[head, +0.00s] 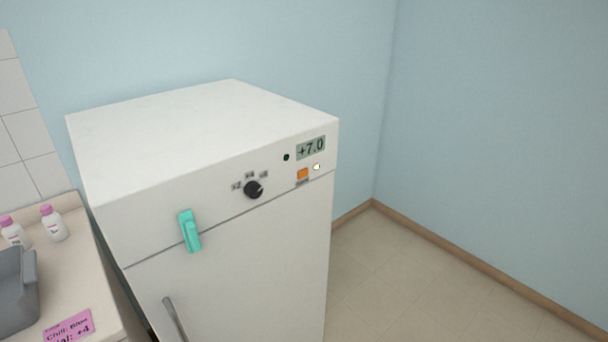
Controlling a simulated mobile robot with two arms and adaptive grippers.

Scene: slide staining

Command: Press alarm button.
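An orange square button (302,174) sits on the front panel of a white fridge-like cabinet (190,115), at the panel's right. A small dark label strip is under the button. Just right of it is a small bright, lit lamp (317,167). Above is a display (311,148) reading "+7.0", with a small dark green dot (286,157) to its left. A black knob (253,189) with small position labels is left of the button. Neither of my grippers is in view.
A teal latch or clip (190,231) crosses the cabinet's door seam; a grey handle (174,319) is below. At left, a counter (75,268) holds white bottles with pink caps (54,223), a grey bin (18,288) and a pink note (70,327). Floor right of the cabinet is clear.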

